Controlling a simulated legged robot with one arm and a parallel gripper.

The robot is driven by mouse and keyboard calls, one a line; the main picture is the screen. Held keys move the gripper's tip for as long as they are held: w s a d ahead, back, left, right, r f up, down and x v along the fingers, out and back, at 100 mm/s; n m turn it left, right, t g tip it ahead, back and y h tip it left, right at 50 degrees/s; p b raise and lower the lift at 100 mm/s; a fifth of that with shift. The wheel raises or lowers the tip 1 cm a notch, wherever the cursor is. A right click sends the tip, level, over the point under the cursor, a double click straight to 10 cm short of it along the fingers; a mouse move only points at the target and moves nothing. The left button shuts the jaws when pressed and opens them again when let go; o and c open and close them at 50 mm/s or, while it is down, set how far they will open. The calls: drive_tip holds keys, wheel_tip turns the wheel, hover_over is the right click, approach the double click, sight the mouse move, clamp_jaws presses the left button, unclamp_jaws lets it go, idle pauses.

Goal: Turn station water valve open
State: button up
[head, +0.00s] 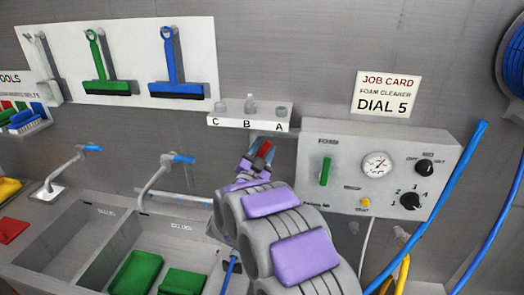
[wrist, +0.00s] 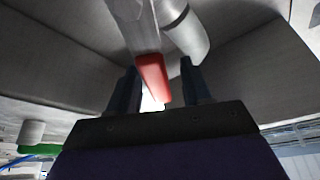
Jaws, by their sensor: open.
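A red valve handle (wrist: 153,77) on a grey metal pipe shows in the wrist view, with its end between the two dark fingers of my gripper (wrist: 159,88). The fingers are apart, with gaps on both sides of the handle. In the head view, the red handle (head: 264,150) shows small beside my gripper (head: 257,155), below the shelf marked C, B, A and left of the control box. My arm hides much of the area below it. I cannot tell the valve's position from these views.
The grey control box (head: 331,190) with a green lever, gauge and dials stands close right of my gripper. The lettered shelf (head: 271,122) is just above. Sinks (head: 68,250) with blue-handled taps lie left. A blue hose (head: 426,207) hangs at right.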

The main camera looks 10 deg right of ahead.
drive_tip(key=v, duration=1.7)
drive_tip(key=shift+a+f+b, duration=0.2)
drive_tip(key=shift+f+b, duration=0.05)
drive_tip(key=shift+b, duration=0.1)
